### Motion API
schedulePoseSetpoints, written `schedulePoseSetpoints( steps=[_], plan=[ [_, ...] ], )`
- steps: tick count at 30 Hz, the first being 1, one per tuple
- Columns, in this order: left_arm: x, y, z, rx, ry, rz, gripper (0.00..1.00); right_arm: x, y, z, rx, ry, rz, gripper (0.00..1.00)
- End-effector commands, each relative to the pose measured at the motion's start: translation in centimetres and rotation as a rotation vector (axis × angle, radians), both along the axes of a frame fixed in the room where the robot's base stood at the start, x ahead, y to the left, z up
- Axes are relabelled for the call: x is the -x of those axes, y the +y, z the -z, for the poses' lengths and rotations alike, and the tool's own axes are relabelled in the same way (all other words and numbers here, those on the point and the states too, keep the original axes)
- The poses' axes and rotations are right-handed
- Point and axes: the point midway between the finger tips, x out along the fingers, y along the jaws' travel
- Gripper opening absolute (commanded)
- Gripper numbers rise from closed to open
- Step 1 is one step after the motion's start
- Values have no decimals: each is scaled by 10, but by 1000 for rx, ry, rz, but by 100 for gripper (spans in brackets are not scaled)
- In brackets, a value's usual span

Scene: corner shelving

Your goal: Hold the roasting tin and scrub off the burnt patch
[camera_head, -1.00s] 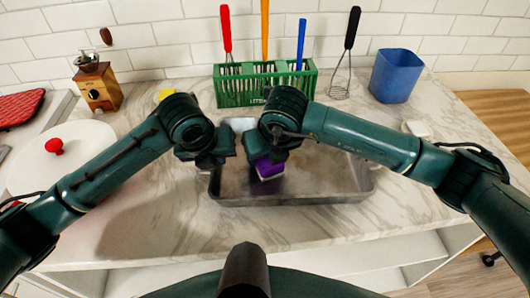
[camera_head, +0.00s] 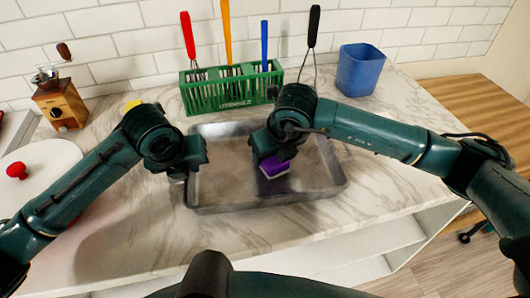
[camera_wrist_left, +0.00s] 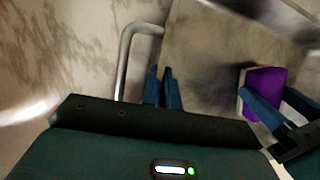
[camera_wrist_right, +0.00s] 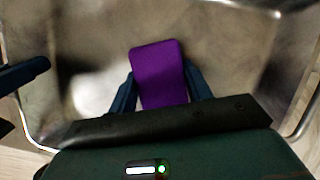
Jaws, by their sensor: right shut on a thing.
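The grey metal roasting tin (camera_head: 326,187) lies flat on the marble worktop. My left gripper (camera_head: 182,174) is at the tin's left side; in the left wrist view its fingers (camera_wrist_left: 162,88) are close together at the rim, beside the wire handle (camera_wrist_left: 126,55). My right gripper (camera_wrist_right: 160,95) is shut on a purple scrubbing sponge (camera_wrist_right: 158,73) with a pale underside. The sponge (camera_head: 272,166) is inside the tin, low at its floor; firm contact is hard to tell. A dark burnt patch (camera_wrist_left: 208,88) shows on the floor beside the sponge, partly hidden.
A green utensil rack (camera_head: 230,92) with upright tools stands behind the tin. A blue cup (camera_head: 357,70) is back right, a coffee grinder (camera_head: 60,104) back left. A round white lid (camera_head: 42,163) with a red knob lies left. The worktop's front edge is clear.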

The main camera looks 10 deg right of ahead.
Motion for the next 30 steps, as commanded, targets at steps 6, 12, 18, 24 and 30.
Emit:
schedulePoseSetpoints(
  steps=[6, 12, 18, 24, 30],
  plan=[
    [0, 0, 0, -1, 0, 0, 0, 0, -32, 1, 4, 3, 7, 31],
    [0, 0, 0, -1, 0, 0, 0, 0, -47, 1, 4, 2, 3, 31],
    [0, 0, 0, -1, 0, 0, 0, 0, -48, 1, 3, 2, 2, 31],
    [0, 1, 0, -1, 0, 0, 0, 0, -48, 1, 2, 1, 2, 31],
    [0, 0, 0, -1, 0, 0, 0, 0, -42, 1, 1, 2, 0, 31]
  ],
)
